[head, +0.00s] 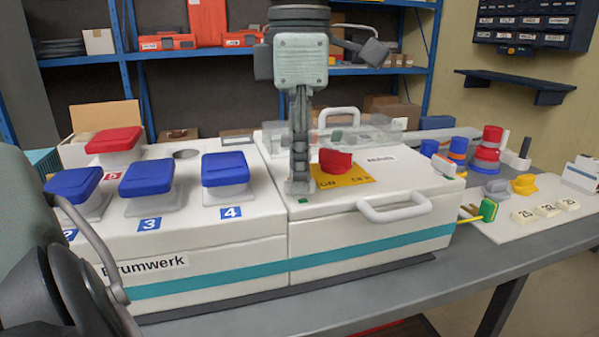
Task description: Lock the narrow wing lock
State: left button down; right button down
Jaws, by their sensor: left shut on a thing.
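My left gripper (300,188) points straight down at the left part of the right-hand white box's top (345,200). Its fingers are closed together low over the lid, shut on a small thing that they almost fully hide. By its place this looks like the narrow wing lock; its shape and turn cannot be seen. A small green patch (303,200) shows on the lid just below the fingertips. My right gripper is not in view.
A red knob (338,160) on a yellow plate stands close right of the fingers. A white handle (393,208) juts from the box front. Blue-lidded sockets (225,170) and a red-lidded one (114,140) stand left. Wing-shaped pieces (523,184) lie on the right board.

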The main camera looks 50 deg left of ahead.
pick_arm(q)
jog(key=shift+n+b, duration=0.3)
jog(key=shift+n, duration=0.9)
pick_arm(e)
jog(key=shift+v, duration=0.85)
pick_arm(q)
jog(key=shift+n, duration=0.3)
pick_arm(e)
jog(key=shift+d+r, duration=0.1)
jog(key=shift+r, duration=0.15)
pick_arm(q)
jog(key=c, duration=1.6)
grip_release()
jog(key=shift+r, duration=0.1)
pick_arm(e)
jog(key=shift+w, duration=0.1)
pick_arm(q)
notch_tip(320, 180, up, 12)
